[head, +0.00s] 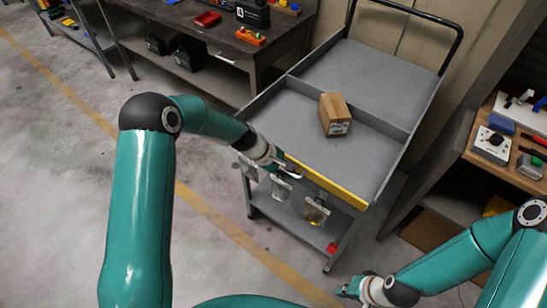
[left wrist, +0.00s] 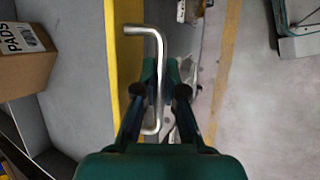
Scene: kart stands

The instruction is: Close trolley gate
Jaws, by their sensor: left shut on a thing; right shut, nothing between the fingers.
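The grey trolley (head: 372,78) stands ahead of me. Its gate has a yellow edge (head: 328,183) along the near side of the tray; the same yellow strip shows in the left wrist view (left wrist: 130,60). A bent silver handle (left wrist: 157,60) stands out beside the strip. My left gripper (head: 290,170) is at the gate's left part, shut on the handle; its fingers (left wrist: 168,75) reach around the bar in the left wrist view. My right gripper (head: 350,289) is shut and empty, low at the bottom right, away from the trolley.
A cardboard box (head: 335,114) sits in the trolley tray, behind the gate. A workbench (head: 215,38) stands at the back left, and a wooden-topped bench (head: 512,165) at the right. Open floor lies to the left of the trolley.

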